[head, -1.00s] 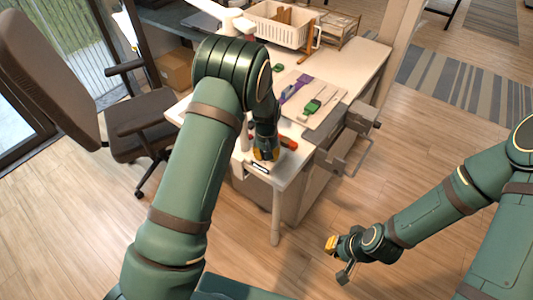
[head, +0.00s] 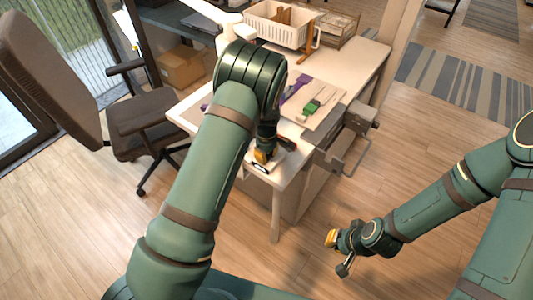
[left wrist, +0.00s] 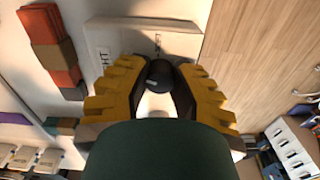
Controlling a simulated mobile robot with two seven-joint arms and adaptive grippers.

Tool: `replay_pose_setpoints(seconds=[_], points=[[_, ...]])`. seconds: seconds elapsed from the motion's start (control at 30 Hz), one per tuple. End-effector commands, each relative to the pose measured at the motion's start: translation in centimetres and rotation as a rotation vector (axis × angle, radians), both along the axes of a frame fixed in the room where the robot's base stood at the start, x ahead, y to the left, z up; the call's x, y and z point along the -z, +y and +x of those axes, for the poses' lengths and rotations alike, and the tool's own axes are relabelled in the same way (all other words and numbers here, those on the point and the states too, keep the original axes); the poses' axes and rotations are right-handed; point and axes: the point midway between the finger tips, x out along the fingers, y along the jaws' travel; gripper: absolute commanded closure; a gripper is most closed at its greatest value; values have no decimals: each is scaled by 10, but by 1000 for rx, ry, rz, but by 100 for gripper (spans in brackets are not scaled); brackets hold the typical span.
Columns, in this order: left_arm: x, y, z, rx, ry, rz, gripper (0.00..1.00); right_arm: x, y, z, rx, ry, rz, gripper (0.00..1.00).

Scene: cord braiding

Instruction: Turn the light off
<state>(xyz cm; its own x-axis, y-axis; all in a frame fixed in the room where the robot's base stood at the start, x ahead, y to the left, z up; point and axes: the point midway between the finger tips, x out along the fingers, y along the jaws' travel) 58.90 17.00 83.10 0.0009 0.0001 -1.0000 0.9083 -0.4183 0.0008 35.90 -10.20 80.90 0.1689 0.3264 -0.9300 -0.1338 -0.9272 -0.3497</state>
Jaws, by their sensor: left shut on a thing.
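My left gripper (head: 264,154) is low over the near corner of the white desk (head: 350,62), at a small pale plate with a dark edge (head: 260,168). In the left wrist view its yellow ribbed fingers (left wrist: 158,85) are shut on a dark rounded knob (left wrist: 158,74). A label ending in "HT" (left wrist: 104,62) is beside it on a pale panel. The knob's lower part is hidden by the gripper. A white desk lamp (head: 230,24) stands at the back of the desk; whether it is lit is unclear. My right gripper (head: 338,251) is over the floor, apart from the desk.
A tray (head: 328,112) with a green item (head: 312,106) and a purple item (head: 292,90) lies right of my left arm. A white basket (head: 275,30) stands behind. A dark office chair (head: 130,110) is at the left. The floor between my arms is clear.

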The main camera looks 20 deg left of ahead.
Motion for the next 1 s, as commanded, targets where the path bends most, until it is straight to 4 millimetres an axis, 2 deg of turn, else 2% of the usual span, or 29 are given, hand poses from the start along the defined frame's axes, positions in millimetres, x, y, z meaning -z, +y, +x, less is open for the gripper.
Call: replay_pose_setpoints(seconds=[0.4,1.0], points=[[1,-1,-1,-240,3,0,100,-8,0,3,4,-6,-2,100],[1,-1,-1,-297,4,-1,100,-9,-1,3,5,-8,-2,100]])
